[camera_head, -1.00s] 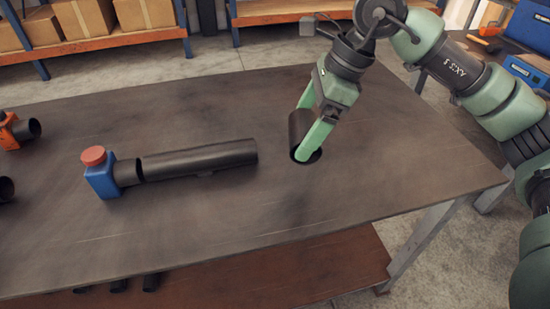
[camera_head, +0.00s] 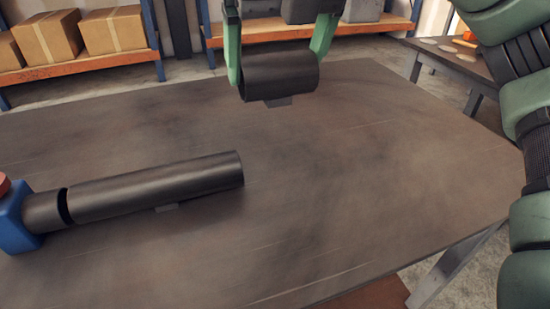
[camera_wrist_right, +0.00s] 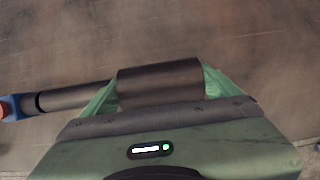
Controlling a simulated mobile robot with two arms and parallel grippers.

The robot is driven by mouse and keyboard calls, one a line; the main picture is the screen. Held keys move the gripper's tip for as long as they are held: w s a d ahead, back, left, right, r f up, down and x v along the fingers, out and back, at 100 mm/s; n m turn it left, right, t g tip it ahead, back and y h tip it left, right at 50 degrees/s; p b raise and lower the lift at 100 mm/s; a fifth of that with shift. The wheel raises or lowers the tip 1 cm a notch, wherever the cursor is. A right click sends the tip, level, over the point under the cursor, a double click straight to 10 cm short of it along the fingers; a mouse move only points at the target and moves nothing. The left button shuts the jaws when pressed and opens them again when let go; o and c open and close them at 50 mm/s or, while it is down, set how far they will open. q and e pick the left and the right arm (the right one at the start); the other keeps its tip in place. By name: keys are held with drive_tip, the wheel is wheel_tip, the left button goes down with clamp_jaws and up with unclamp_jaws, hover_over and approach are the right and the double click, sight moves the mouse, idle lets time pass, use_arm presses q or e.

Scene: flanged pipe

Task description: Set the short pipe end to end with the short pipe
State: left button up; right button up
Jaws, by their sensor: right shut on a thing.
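My right gripper (camera_head: 277,68) is shut on a short dark pipe (camera_head: 280,80), with one finger at each end. The held pipe lies crosswise, nearly level, above the table, with a small flat tab under it. It also shows between the fingers in the right wrist view (camera_wrist_right: 160,84). On the table at the left, a longer dark pipe (camera_head: 150,187) lies in line with a short pipe stub (camera_head: 43,212) on a blue fitting (camera_head: 14,226) with a red cap (camera_head: 4,185). The longer pipe's right end is free. My left gripper is out of view.
The worn dark table top (camera_head: 330,190) is clear between the longer pipe and the right edge. Shelves with cardboard boxes (camera_head: 112,30) stand behind, and another bench (camera_head: 455,62) stands at the back right.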

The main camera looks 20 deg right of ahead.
sight(277, 95)
wheel_tip(277, 95, down, 5)
drive_tip(key=shift+f+b, duration=0.1)
drive_tip(key=shift+b, duration=0.35)
wheel_tip(277, 95, down, 9)
drive_tip(key=shift+f+b, duration=0.2)
drive_tip(key=shift+b, duration=0.65)
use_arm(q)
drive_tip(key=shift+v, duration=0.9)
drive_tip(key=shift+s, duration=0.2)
use_arm(e)
drive_tip(key=shift+f, duration=0.1)
drive_tip(key=o, duration=1.5)
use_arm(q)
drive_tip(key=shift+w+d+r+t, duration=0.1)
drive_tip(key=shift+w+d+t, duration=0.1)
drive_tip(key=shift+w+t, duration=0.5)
use_arm(e)
drive_tip(key=shift+o, duration=0.2)
